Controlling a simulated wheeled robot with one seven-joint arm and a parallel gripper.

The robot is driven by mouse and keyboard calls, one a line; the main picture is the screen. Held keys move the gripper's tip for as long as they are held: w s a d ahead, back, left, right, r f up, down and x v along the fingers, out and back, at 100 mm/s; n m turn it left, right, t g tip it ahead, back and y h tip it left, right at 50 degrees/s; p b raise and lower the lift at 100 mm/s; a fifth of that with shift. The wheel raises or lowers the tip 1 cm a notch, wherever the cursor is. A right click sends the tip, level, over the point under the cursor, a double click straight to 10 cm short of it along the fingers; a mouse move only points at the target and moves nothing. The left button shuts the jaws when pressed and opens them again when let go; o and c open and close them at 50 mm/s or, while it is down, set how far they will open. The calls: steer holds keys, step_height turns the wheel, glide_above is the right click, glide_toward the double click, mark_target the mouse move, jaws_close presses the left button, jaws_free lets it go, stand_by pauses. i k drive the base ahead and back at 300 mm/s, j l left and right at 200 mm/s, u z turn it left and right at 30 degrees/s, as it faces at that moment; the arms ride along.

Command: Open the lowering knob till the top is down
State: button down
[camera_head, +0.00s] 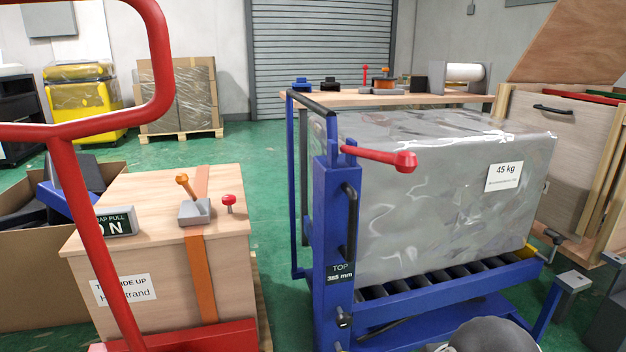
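A blue lift table (318,220) stands right of centre, with a roller top (400,286). A large grey wrapped block (440,200) labelled "45 kg" lies on the rollers. A sign on the blue post (340,274) reads "TOP 385 mm". A red lever (380,158) with a round red end sticks out to the right at the post's upper part. A small dark and pale fitting (343,318) sits low on the post. I cannot tell for sure which of these is the lowering knob. My gripper is not in view.
A red tubular frame (92,200) crosses the left foreground. A strapped wooden crate (165,255) stands at left, beside a cardboard box (30,270). A workbench (395,99) is behind the lift. Green floor (280,240) shows between crate and lift. A grey rounded part shows at the bottom.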

mark_target(344, 320)
steer(key=k+l, duration=1.05)
